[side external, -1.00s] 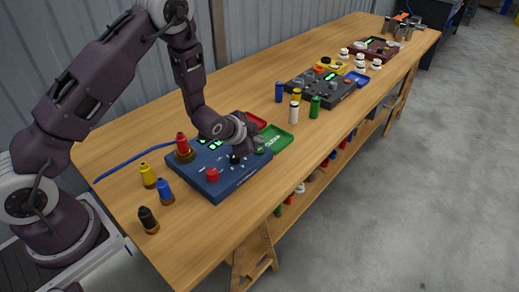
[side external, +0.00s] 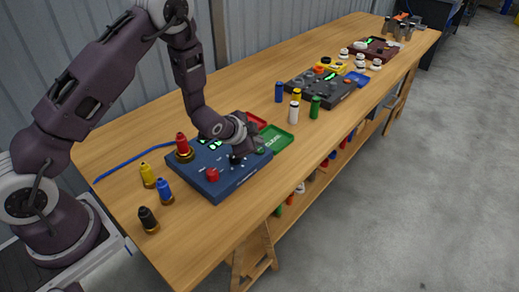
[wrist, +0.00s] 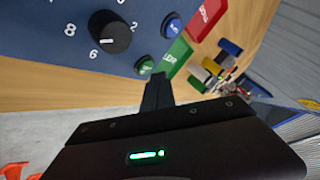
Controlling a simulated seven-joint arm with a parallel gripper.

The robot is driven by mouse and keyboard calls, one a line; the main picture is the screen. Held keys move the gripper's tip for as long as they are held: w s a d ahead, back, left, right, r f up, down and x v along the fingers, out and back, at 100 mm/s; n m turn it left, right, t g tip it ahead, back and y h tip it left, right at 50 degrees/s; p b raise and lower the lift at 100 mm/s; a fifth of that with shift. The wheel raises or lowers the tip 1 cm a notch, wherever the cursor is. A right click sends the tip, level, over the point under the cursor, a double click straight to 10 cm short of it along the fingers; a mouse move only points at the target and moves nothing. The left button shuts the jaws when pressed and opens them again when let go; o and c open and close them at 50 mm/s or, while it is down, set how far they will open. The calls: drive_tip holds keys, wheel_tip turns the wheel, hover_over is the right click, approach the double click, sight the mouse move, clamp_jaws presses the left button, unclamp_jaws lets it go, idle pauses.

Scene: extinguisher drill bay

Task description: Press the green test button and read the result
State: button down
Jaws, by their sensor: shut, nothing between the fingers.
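The blue panel (side external: 205,188) sits at the near end of the wooden bench. Its green button (wrist: 144,65) shows in the wrist view at the panel's edge, between a black knob (wrist: 110,32) and the green tray. A blue button (wrist: 171,25) is beside it. My gripper (wrist: 157,84) is shut and empty, with its fingertips close to the green button. I cannot tell whether they touch it. Green lit displays (side external: 208,143) on the panel are partly behind my arm and too small to read.
A green tray (side external: 275,139) and a red tray (side external: 256,121) stand right beside the panel. Small yellow (side external: 148,175), blue (side external: 165,191) and black (side external: 148,219) bottles stand in front.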

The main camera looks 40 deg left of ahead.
drive_tip(key=shift+f, duration=0.1)
drive_tip(key=shift+f, duration=0.3)
drive_tip(key=shift+f, duration=0.45)
idle(0.7)
drive_tip(key=shift+r, duration=0.85)
drive_tip(key=shift+r, duration=0.1)
drive_tip(key=shift+r, duration=2.4)
drive_tip(key=shift+r, duration=0.1)
